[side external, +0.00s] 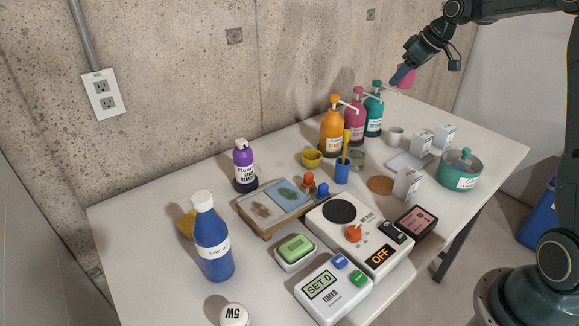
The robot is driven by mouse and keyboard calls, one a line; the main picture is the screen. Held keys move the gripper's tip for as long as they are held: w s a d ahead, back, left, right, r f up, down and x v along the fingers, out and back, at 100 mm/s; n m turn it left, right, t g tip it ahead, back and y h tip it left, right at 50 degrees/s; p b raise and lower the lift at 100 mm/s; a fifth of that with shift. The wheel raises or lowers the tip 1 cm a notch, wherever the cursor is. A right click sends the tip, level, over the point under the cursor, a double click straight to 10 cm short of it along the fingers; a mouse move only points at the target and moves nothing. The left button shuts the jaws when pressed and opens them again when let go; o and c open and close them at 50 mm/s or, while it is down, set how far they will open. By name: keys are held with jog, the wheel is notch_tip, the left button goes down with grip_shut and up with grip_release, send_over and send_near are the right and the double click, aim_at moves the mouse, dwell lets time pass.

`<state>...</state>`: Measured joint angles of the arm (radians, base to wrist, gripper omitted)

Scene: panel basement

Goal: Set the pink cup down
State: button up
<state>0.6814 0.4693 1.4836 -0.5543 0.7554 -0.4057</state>
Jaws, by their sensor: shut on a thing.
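The pink cup (406,77) is held up in the air at the upper right, above the back right part of the table. My gripper (401,75) is shut on the cup, and its fingers partly cover it. The cup is small in the picture, and I cannot tell its exact tilt. It is clear of the white table (130,237) and higher than the pump bottles.
Orange (333,130), pink (356,122) and teal (374,115) pump bottles stand by the wall. A white cup (395,137), small white boxes (421,143), a teal pot (461,170) and a cork coaster (381,185) are nearby. The front left table has free room.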

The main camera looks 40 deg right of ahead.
jog(key=shift+r, duration=0.85)
jog(key=w+a, duration=0.4)
jog(key=a, duration=0.8)
jog(key=w+a+f, duration=0.1)
jog(key=w+a, duration=0.3)
jog(key=a, duration=0.9)
jog(key=w+a, duration=0.4)
jog(key=a, duration=0.8)
jog(key=s+a, duration=0.5)
jog(key=a, duration=0.6)
jog(key=s+a, duration=0.5)
jog(key=a, duration=0.6)
jog(key=s+a, duration=0.5)
jog(key=a, duration=0.6)
jog(key=f, duration=0.4)
jog(key=shift+d+f, duration=0.2)
jog(key=shift+f, duration=0.05)
notch_tip(320, 180, down, 16)
jog(key=shift+r, duration=0.15)
